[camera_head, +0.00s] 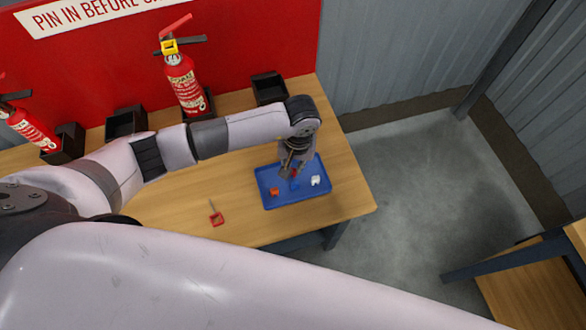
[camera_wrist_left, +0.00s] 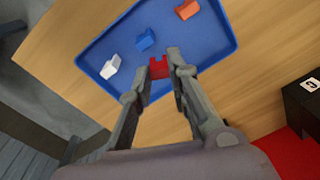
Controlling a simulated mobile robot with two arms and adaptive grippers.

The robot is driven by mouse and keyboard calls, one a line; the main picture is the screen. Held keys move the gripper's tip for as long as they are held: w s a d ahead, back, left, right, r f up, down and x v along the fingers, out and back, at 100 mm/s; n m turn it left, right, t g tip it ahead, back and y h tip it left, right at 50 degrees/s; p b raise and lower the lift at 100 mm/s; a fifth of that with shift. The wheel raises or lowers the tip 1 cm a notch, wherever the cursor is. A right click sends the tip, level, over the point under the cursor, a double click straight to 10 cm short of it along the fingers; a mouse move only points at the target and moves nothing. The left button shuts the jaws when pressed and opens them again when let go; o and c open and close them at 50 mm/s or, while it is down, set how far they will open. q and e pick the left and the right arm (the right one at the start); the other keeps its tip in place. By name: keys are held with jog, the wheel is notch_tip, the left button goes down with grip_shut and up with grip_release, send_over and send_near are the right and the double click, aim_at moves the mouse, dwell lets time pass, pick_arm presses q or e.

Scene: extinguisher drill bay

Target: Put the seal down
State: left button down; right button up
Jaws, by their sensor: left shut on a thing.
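My left gripper (camera_head: 287,173) is over the blue tray (camera_head: 268,205) on the wooden table. In the left wrist view, the left gripper (camera_wrist_left: 157,74) is shut on a small red seal (camera_wrist_left: 159,67), held between its fingertips. I cannot tell whether the red seal touches the tray floor. An orange seal (camera_wrist_left: 187,9), a blue seal (camera_wrist_left: 145,39) and a white seal (camera_wrist_left: 110,67) lie apart in the tray. The orange seal (camera_head: 274,191) and white seal (camera_head: 315,181) also show in the head view. My right gripper is not in view.
A red fire extinguisher (camera_head: 184,88) with a yellow seal (camera_head: 169,47) stands at the back; another extinguisher (camera_head: 32,131) is at left. Black boxes (camera_head: 268,88) line the red board. A red-handled pin (camera_head: 216,219) lies on the table (camera_head: 180,215) left of the tray.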

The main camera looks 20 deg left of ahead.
aim_at(293, 173)
pick_arm(q)
notch_tip(293, 173, down, 3)
jog(key=shift+f, duration=0.2)
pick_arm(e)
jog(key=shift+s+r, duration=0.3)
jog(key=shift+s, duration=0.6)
pick_arm(q)
jog(key=shift+f, duration=0.1)
jog(key=c, duration=1.5)
grip_release()
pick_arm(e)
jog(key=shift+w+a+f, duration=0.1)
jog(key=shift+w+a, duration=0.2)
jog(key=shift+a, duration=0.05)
